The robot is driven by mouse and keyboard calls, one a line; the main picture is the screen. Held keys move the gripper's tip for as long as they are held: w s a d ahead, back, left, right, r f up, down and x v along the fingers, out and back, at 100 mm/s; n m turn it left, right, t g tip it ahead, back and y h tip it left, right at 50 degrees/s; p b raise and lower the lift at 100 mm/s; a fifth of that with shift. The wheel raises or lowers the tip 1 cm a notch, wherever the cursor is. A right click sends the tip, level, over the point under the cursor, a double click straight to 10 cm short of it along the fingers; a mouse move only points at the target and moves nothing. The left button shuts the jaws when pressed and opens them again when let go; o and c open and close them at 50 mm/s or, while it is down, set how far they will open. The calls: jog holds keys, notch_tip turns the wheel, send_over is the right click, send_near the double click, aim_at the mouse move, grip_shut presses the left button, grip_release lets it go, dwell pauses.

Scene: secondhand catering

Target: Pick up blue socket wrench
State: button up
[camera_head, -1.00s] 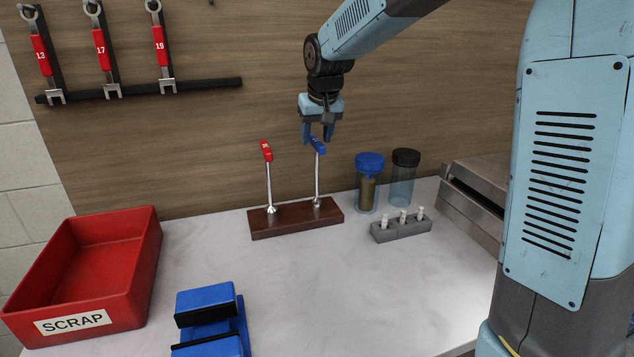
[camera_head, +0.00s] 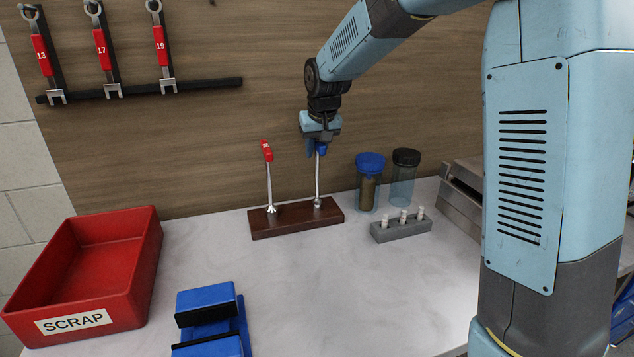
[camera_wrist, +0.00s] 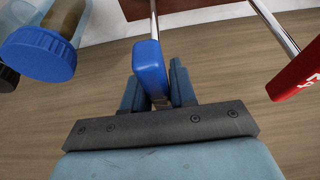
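The blue socket wrench (camera_head: 318,182) stands upright at the right end of a brown wooden holder (camera_head: 300,219), with its blue handle on top of a chrome shaft. My gripper (camera_head: 316,150) is at the handle, coming from above, and hides part of it. In the wrist view the blue handle (camera_wrist: 149,66) lies between the two fingers of my gripper (camera_wrist: 158,86), which stand apart. I see no clear grip on it. The red socket wrench (camera_head: 267,152) stands upright at the left of the holder, also at the right of the wrist view (camera_wrist: 298,74).
A blue-lidded jar (camera_head: 368,190) and a black-lidded jar (camera_head: 403,185) stand right of the holder, behind a grey rack (camera_head: 400,231). A red SCRAP bin (camera_head: 140,270) and a blue vise (camera_head: 207,300) are at front left. Wrenches hang on the wall rail (camera_head: 190,88). The middle counter is clear.

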grip_shut()
jog(key=shift+r, duration=0.15)
